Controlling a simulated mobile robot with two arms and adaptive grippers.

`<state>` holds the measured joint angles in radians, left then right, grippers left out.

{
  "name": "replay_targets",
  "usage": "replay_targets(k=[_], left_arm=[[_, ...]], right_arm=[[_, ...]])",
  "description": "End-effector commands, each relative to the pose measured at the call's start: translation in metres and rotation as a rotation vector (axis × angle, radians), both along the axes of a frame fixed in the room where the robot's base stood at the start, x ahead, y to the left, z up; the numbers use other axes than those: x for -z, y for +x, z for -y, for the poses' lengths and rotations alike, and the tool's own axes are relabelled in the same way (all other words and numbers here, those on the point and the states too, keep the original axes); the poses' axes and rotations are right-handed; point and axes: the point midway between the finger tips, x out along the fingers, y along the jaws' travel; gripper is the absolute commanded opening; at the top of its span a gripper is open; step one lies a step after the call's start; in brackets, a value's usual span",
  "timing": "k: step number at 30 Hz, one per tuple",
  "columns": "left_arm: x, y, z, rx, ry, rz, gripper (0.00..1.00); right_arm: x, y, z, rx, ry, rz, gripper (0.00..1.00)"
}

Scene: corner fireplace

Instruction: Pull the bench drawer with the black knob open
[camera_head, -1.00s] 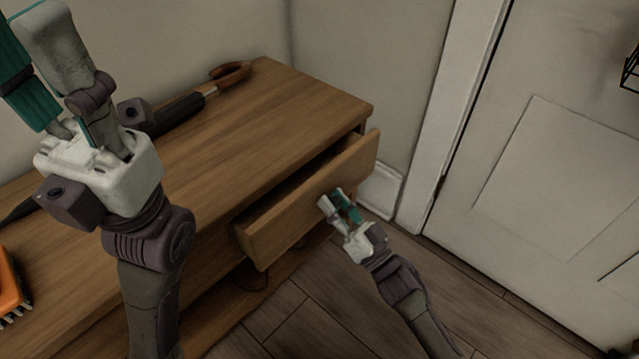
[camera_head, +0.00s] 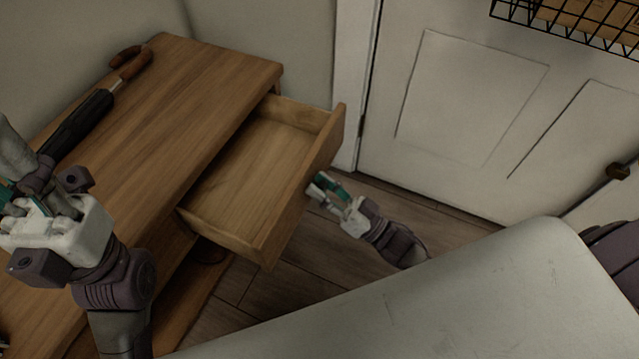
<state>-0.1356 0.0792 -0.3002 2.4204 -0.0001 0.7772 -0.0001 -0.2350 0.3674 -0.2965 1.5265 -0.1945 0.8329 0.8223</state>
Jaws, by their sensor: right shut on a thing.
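The wooden bench (camera_head: 165,120) stands at the left. Its drawer (camera_head: 250,175) is pulled well out, and its bare wooden inside shows empty. My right gripper (camera_head: 318,188) is at the outer face of the drawer front, shut on the knob, which the fingers hide. My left gripper (camera_head: 20,200) is at the left edge above the bench top, apart from the drawer; its fingertips are partly cut off by the frame.
A closed umbrella (camera_head: 90,115) with a brown curved handle lies on the bench top. A white panelled door (camera_head: 470,100) is behind, with a black wire basket (camera_head: 570,25) at top right. Wooden floor (camera_head: 275,290) is clear beside the drawer.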

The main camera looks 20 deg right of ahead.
Motion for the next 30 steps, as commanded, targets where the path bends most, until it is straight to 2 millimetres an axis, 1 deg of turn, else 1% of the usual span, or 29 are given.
replay_targets(k=[1, 2, 6, 7, 15, 19, 23, 30], left_arm=[[0.000, 0.000, 0.000, 0.000, 0.000, 0.000, 0.40], [0.000, 0.000, 0.000, 0.000, 0.000, 0.000, 0.40], [0.000, 0.000, 0.000, 0.000, 0.000, 0.000, 0.40], [0.000, 0.000, 0.000, 0.000, 0.000, -0.001, 0.40], [-0.001, 0.000, 0.000, -0.001, 0.000, 0.003, 0.40], [-0.001, 0.000, 0.000, -0.001, 0.001, 0.004, 0.40], [-0.001, 0.000, 0.000, 0.000, 0.000, 0.002, 0.40], [0.000, 0.000, 0.000, 0.000, 0.001, 0.001, 0.40]], right_arm=[[0.001, 0.000, 0.000, 0.000, -0.001, -0.001, 0.00], [0.001, 0.000, 0.000, 0.000, -0.001, -0.001, 0.38], [0.000, 0.000, 0.000, 0.000, -0.001, -0.001, 0.61], [0.000, 0.000, 0.000, 0.000, -0.001, -0.001, 0.63], [0.001, 0.000, 0.000, 0.000, -0.001, -0.001, 0.63], [0.004, -0.006, 0.005, 0.001, -0.003, -0.003, 0.63], [0.013, -0.023, 0.018, 0.001, -0.003, -0.005, 0.63], [0.032, -0.061, 0.047, 0.001, -0.004, -0.005, 0.63]])
